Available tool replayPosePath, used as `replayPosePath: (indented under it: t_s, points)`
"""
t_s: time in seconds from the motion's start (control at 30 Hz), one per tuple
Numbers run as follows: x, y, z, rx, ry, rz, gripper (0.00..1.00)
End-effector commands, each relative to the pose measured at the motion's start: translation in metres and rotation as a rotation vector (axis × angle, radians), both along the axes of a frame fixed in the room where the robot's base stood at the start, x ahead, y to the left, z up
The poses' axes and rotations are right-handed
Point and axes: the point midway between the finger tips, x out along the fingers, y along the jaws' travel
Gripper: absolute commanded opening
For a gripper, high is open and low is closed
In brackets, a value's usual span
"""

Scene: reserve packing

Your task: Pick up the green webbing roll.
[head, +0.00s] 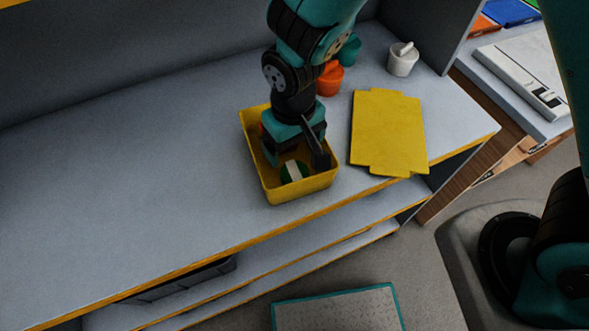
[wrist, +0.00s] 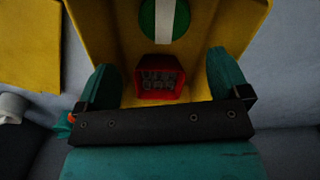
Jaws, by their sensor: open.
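The green webbing roll (head: 293,171) has a white band across it and lies inside a yellow bin (head: 304,190), near the bin's front end. In the wrist view the roll (wrist: 163,18) is at the top, cut by the frame edge. My gripper (head: 295,158) is down at the bin, its jaws apart and partly hiding the inside. In the wrist view my open gripper (wrist: 160,60) has a small red box (wrist: 160,95) with grey contents showing between its fingers. The roll is beyond the fingertips in that view, not between them.
A flat yellow panel (head: 388,133) lies right of the bin. The shelf's left side is clear. A binder (head: 522,78) lies on another surface at right.

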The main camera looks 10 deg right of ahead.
Motion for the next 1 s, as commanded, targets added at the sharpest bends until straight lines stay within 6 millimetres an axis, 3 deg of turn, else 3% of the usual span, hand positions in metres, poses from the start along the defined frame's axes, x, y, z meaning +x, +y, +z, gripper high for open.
replayPosePath:
  t_s: [0.37,0.63,0.93,0.97,1.0]
  points:
    - [-0.005,0.001,-0.032,-0.002,0.004,0.002,0.94]
    - [-0.01,0.004,-0.068,0.0,0.001,0.0,0.94]
    - [-0.01,0.004,-0.075,0.001,0.0,0.0,0.94]
    - [-0.01,0.004,-0.075,0.001,0.0,0.0,0.92]
    - [-0.01,0.004,-0.074,0.001,0.0,0.0,0.83]
